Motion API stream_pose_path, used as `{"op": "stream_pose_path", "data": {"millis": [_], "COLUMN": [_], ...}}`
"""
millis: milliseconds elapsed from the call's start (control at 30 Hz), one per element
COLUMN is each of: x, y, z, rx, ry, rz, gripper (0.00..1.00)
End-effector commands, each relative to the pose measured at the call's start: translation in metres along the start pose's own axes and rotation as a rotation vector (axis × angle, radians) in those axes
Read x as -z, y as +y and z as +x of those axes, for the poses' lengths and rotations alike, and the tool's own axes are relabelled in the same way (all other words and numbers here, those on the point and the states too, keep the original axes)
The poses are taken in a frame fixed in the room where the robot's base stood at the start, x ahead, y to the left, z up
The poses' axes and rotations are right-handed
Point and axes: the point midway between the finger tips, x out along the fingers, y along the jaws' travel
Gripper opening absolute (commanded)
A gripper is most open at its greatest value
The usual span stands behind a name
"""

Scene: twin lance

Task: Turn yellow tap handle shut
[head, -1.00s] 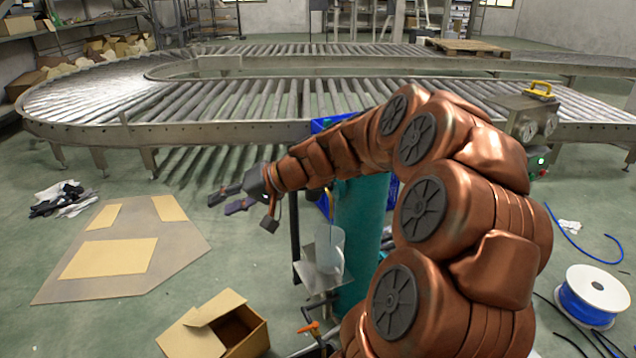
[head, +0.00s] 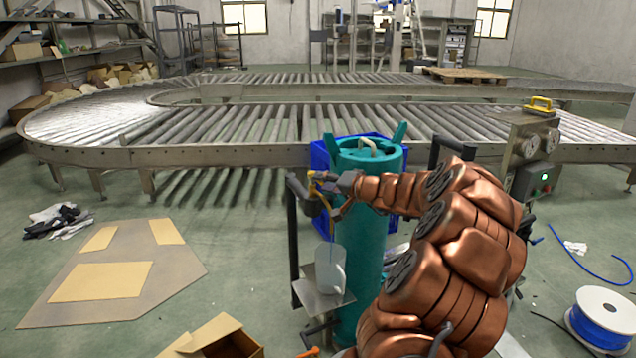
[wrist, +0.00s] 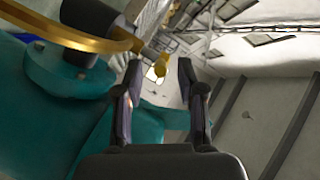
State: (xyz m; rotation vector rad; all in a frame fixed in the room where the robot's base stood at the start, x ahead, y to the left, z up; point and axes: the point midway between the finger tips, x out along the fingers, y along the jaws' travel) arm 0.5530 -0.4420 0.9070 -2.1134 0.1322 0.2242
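The yellow tap handle (wrist: 85,35) shows in the wrist view as a curved bar at upper left, beside a dark fitting on a teal body. A yellow rounded end (wrist: 152,66) shows just past my fingertips, near the gap between them; I cannot tell if it touches a finger. My gripper (wrist: 158,75) is open, with nothing clamped between its fingers. In the head view the teal tank (head: 358,250) stands upright, and my gripper (head: 322,184) is at its upper left by the tap. My fingers partly hide the handle there.
A translucent jug (head: 329,268) stands on a small metal shelf (head: 322,300) below the tap. A blue crate (head: 320,160) is behind the tank, and the roller conveyor (head: 230,155) lies beyond. An open cardboard box (head: 225,340) is on the floor at front.

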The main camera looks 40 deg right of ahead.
Motion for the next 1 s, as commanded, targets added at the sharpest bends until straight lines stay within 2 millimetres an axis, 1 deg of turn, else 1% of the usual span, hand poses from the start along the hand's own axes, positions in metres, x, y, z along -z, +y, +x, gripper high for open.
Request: {"op": "stream_pose_path", "data": {"millis": [33,100,200,333,567,933,1000], "x": [0.000,0.000,0.000,-0.001,-0.001,-0.001,-0.001], "y": [0.000,0.000,-0.001,-0.001,-0.001,-0.001,-0.001], "z": [0.007,0.014,0.022,0.026,0.027,0.027,0.027], "rx": [-0.001,0.000,0.000,0.000,0.001,0.001,0.001], "ry": [-0.002,-0.001,-0.001,-0.001,-0.001,-0.001,-0.001], "rz": [-0.001,-0.001,-0.001,-0.001,-0.001,-0.001,-0.001], "gripper": [0.39,0.39,0.39,0.39,0.39,0.01,0.00]}}
